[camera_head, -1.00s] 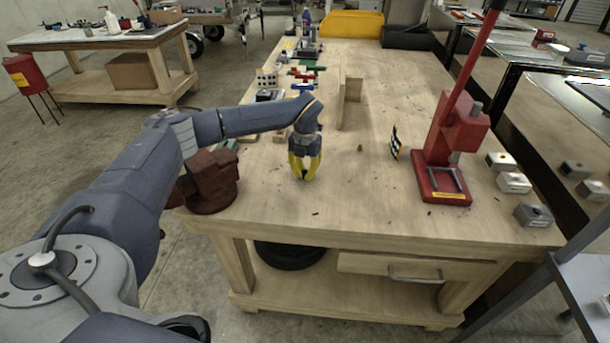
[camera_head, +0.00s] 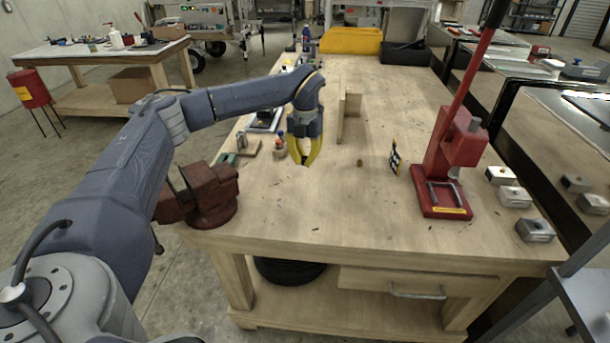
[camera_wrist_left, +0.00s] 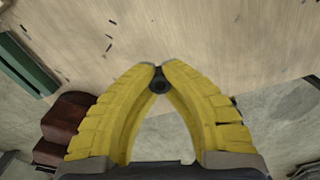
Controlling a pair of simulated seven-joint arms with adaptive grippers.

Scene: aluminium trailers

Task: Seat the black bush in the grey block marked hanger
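My left gripper (camera_head: 303,163) is above the near-middle of the wooden table, pointing down. In the left wrist view its yellow fingers are closed at the tips on the small black bush (camera_wrist_left: 159,82), whose ring shape with a hole shows between them. Three small blocks stand along the table's right edge: a far one (camera_head: 501,175), a middle one (camera_head: 513,196) and a darker grey near one (camera_head: 535,230). Their markings are too small to read, so I cannot tell which is marked hanger. My right gripper is not in view.
A red press (camera_head: 442,195) with a tall lever stands between my left gripper and the blocks. A dark red vise (camera_head: 208,196) is at the table's left edge. An upright wooden piece (camera_head: 342,115) stands farther back. The front middle is clear.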

